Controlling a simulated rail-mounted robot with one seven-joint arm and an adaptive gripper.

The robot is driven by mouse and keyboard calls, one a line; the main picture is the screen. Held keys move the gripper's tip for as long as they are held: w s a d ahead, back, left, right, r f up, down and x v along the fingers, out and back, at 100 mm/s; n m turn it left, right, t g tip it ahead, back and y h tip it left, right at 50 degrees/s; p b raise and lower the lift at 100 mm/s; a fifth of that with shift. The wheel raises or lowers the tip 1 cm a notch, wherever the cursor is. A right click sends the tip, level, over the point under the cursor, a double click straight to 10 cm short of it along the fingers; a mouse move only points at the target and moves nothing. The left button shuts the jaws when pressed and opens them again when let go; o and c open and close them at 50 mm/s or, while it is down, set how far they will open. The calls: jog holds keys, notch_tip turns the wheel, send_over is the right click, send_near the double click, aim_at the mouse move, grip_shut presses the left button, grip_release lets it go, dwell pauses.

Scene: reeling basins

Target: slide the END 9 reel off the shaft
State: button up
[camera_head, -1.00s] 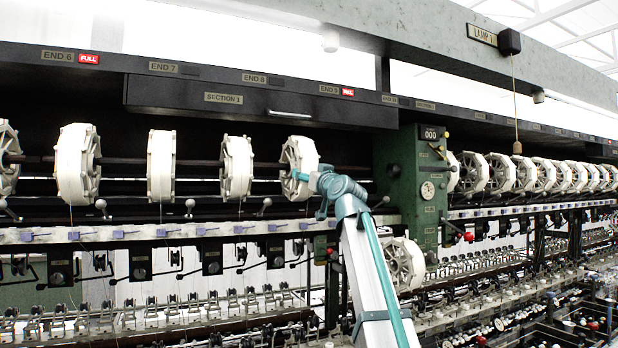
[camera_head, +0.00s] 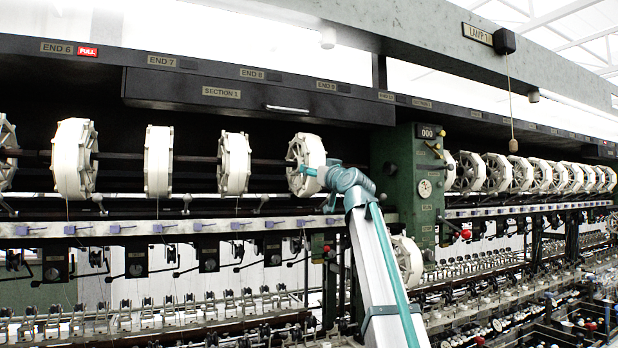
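The END 9 reel (camera_head: 312,150), a white many-sided reel with an open spoked side, is below the END 9 label (camera_head: 327,86). The dark shaft (camera_head: 268,162) runs into its left side; whether the shaft still passes through the hub is hidden.
White reels (camera_head: 234,164) hang to the left on the same shaft line. A green gearbox post (camera_head: 405,185) stands close to the right of my arm. Another white reel (camera_head: 408,262) is partly behind my arm, low by the post. A rail with small levers (camera_head: 180,226) runs below.

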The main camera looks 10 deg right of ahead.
jog(key=w+d+b, duration=0.2)
jog(key=d+b, duration=0.4)
jog(key=d, duration=0.4)
jog(key=shift+w+d+b, duration=0.2)
jog(key=shift+w+b, duration=0.15)
jog(key=shift+w, duration=0.05)
jog(key=shift+r, duration=0.1)
jog(key=w+d, duration=0.4)
jog(key=d, duration=0.9)
jog(key=shift+d, duration=0.2)
